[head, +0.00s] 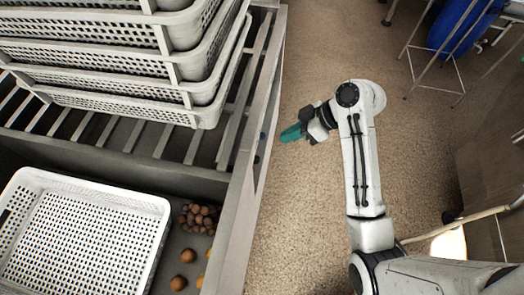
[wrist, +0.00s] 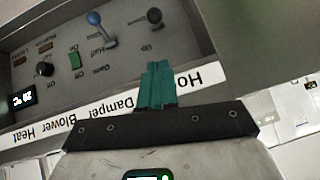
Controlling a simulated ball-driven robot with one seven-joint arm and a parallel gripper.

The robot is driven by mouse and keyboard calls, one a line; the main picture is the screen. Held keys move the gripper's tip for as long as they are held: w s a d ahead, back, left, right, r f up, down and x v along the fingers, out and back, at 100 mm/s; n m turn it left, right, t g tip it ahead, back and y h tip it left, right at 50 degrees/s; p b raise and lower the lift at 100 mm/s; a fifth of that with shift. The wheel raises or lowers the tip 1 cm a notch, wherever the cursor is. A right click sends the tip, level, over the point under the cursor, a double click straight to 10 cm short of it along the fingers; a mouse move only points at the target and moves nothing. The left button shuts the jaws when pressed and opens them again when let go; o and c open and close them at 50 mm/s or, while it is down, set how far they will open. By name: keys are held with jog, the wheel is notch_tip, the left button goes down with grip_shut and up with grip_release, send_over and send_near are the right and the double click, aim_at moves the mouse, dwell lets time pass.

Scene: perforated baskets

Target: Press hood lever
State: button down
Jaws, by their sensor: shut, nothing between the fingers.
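The control panel (wrist: 65,50) fills the upper left of the wrist view, its printed labels upside down. The fingers hide part of the panel and label strip. In the head view, my gripper (head: 284,134) points left toward the side of the grey metal frame (head: 240,195). The panel face is not readable there.
A blue-knobbed lever (wrist: 94,18) sits beside the teal one, above "Damper". A green switch (wrist: 76,60) and a black knob (wrist: 44,69) are farther left. Stacked white baskets (head: 120,45) and a white basket (head: 160,240) are left. Carpet (head: 300,220) lies open below my arm.

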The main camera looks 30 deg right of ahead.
jog(key=shift+w+d+r+n, duration=0.15)
jog(key=shift+w+r+n, duration=0.15)
jog(key=shift+w, duration=0.05)
jog(key=s+d+f+x, duration=0.1)
jog(key=x, duration=1.2)
jog(key=shift+s+f+b, duration=0.3)
jog(key=shift+f, duration=0.05)
jog(key=shift+d, duration=0.1)
